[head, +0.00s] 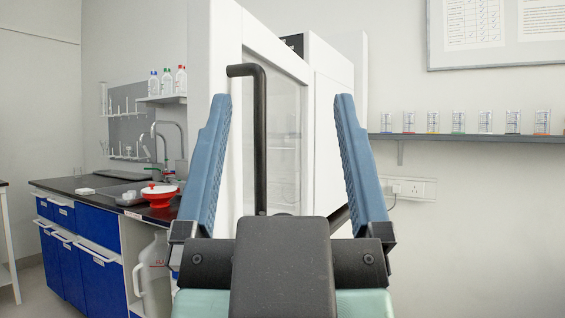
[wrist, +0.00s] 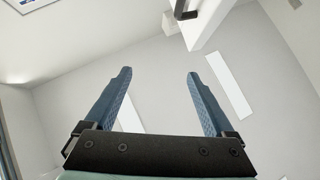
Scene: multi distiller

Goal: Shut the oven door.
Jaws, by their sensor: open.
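My gripper (head: 282,98) is open and empty, with its two blue fingers spread wide and pointing up in the head view. The white oven door (head: 275,52) has a glass pane and stands beyond the fingers. Its black bar handle (head: 260,140) appears between the fingers, nearer the left one, but neither finger is seen touching it. The white oven body (head: 330,85) shows behind and to the right. How far the door stands open is hard to tell. In the wrist view my gripper (wrist: 159,73) is also open, with a dark handle end (wrist: 186,10) at the top edge.
A blue-fronted counter (head: 95,265) with a sink and a red-and-white vessel (head: 160,194) stands at the left. A wall shelf (head: 470,137) with several beakers is at the right. A socket (head: 408,188) sits below it. The lower right shows bare wall.

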